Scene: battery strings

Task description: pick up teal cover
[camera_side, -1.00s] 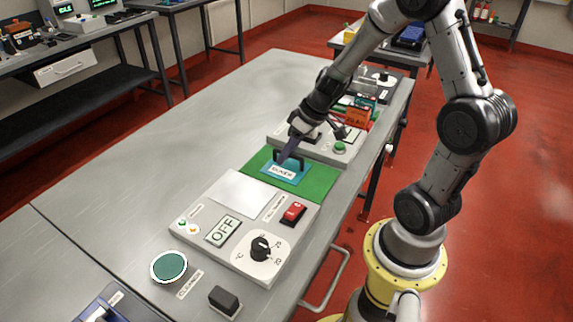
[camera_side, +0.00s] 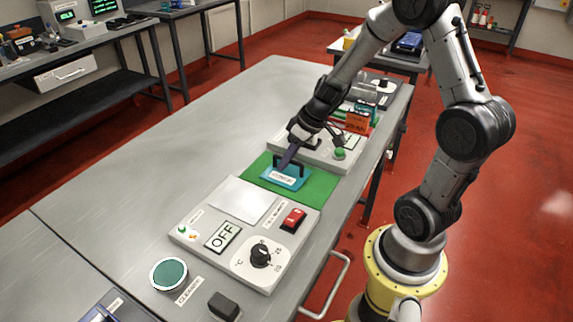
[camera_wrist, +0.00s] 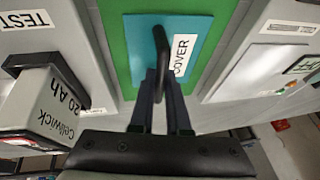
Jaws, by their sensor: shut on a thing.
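The teal cover (camera_side: 284,178) is a flat plate with a white "COVER" label and a black arched handle. It is over the green mat (camera_side: 318,186), and I cannot tell whether it touches the mat or is slightly above it. In the wrist view the teal cover (camera_wrist: 146,38) shows against the green mat (camera_wrist: 112,22). My gripper (camera_side: 288,158) is at the cover from above. In the wrist view my gripper (camera_wrist: 160,85) is shut on the cover's black handle, its fingers at the handle's near part.
A grey panel (camera_side: 212,238) with an OFF sign, red switch and black knob lies in front of the mat. Another panel (camera_side: 318,153) with a green button lies behind. A Cellwick 20 Ah battery (camera_wrist: 45,105) stands near my gripper in the wrist view. The table's left side (camera_side: 130,170) is clear.

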